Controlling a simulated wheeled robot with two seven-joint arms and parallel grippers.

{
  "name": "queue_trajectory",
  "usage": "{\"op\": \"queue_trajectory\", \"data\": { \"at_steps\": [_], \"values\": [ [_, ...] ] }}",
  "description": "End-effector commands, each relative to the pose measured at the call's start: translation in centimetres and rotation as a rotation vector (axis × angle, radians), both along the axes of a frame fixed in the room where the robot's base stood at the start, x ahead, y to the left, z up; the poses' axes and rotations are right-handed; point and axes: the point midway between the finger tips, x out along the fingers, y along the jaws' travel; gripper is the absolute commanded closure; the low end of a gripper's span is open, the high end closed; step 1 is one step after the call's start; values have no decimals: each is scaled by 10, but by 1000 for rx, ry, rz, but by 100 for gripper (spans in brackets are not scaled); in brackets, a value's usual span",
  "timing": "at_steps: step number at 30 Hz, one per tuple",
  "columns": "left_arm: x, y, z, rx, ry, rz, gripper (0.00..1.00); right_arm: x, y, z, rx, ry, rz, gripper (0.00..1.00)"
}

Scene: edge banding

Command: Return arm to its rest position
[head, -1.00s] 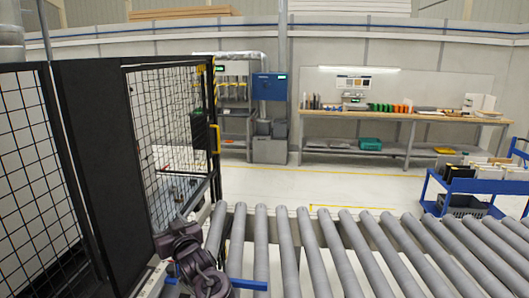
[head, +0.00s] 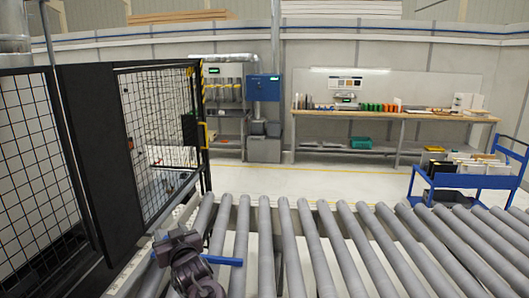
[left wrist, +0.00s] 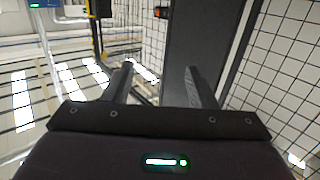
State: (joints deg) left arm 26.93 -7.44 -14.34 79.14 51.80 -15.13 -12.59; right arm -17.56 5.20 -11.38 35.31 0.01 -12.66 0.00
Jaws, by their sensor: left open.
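My left arm (head: 188,262) comes in at the bottom of the head view, dark and folded, in front of the left end of the roller conveyor (head: 305,240). Its fingers cannot be made out there. In the left wrist view my left gripper (left wrist: 158,84) has its two dark fingers apart, with nothing between them. It points toward the mesh fence and a dark panel. My right gripper is in neither view.
A black mesh fence (head: 150,135) with a dark panel (head: 88,170) stands at the left. A blue trolley (head: 470,181) is at the right. A workbench (head: 395,115) and a blue cabinet (head: 265,88) stand along the back wall, behind open floor.

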Motion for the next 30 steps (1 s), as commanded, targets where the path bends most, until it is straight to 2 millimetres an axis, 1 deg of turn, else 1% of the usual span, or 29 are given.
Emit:
{"op": "queue_trajectory", "data": {
  "at_steps": [1,5,8,11,14,17,18,20,21,24,27,30],
  "values": [
    [-4,1,-10,-16,22,-16,48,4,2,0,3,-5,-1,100],
    [-15,-3,-33,-63,80,-75,48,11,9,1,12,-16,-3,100],
    [-28,-7,-54,-103,140,-130,48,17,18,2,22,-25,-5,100],
    [-47,-13,-77,-148,215,-194,48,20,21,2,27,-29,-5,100],
    [-75,-21,-101,-192,310,-268,48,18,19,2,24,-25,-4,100],
    [-118,-32,-128,-233,444,-360,48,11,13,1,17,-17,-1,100],
    [-140,-37,-138,-249,511,-399,48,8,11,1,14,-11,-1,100],
    [-174,-44,-150,-262,611,-454,48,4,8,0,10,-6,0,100],
    [-194,-47,-155,-268,669,-481,48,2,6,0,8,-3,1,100],
    [-238,-53,-162,-269,792,-534,48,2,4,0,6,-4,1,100],
    [-274,-57,-165,-263,893,-570,48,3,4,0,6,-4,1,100],
    [-305,-58,-166,-252,980,-595,48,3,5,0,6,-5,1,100]
  ]
}}
